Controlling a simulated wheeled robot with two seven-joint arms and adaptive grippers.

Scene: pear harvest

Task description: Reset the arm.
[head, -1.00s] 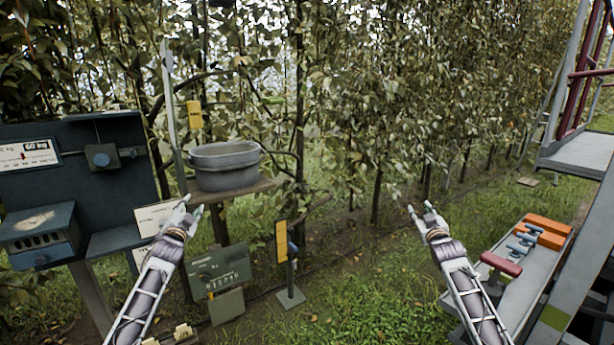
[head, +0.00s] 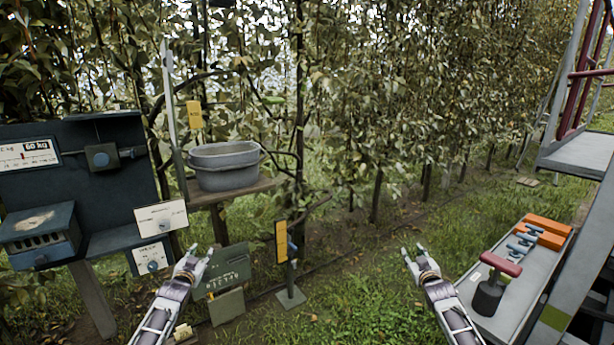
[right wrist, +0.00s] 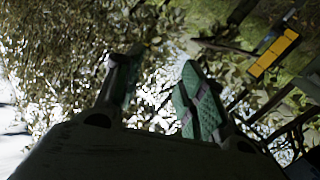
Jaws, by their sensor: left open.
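My left gripper (head: 197,258) is open and empty in the head view. It is in front of the lower dial card and the green counter box, apart from the grey tub. My right gripper (head: 414,252) is open and empty over the grass, left of the grey bench. In the right wrist view its two green-padded fingers (right wrist: 155,92) stand apart with only foliage and bright sky between them.
A grey tub (head: 225,168) sits on a wooden shelf. A dark blue panel (head: 95,185) with dials stands at left. A green counter box (head: 228,268) and a yellow-tagged post (head: 282,242) stand mid-left. A grey bench (head: 505,315) with a red-handled tool (head: 500,264) is at right. Grass between is clear.

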